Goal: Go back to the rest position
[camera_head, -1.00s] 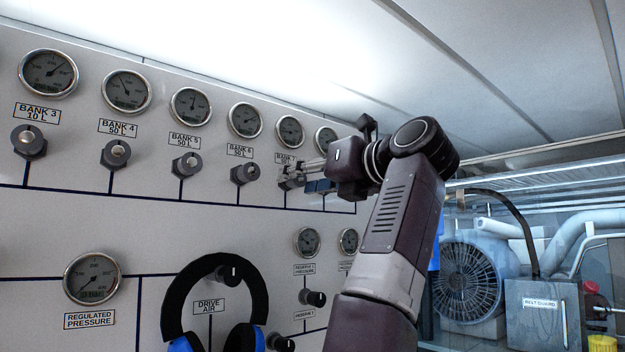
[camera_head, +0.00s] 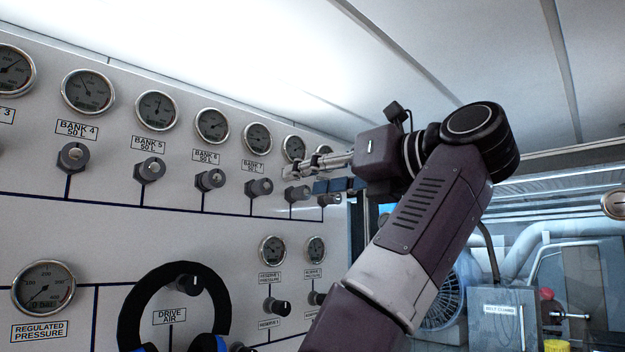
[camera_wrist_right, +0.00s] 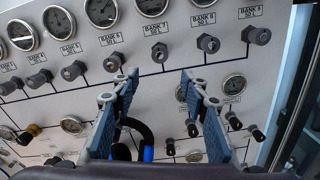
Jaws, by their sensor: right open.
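My right gripper (camera_head: 305,170) is in front of the upper knob row at the panel's far end in the head view. Its two blue-padded fingers stand apart in the right wrist view (camera_wrist_right: 160,88), with nothing held between them. The white panel (camera_head: 105,225) lies beyond the fingertips. My left gripper is not in view.
Gauges (camera_head: 213,125) line the panel above the knobs. Black and blue headphones (camera_head: 130,318) hang on the lower panel, and they show between my fingers in the wrist view (camera_wrist_right: 144,131). A fan (camera_head: 445,300) and a grey belt guard (camera_head: 500,318) stand behind my right arm.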

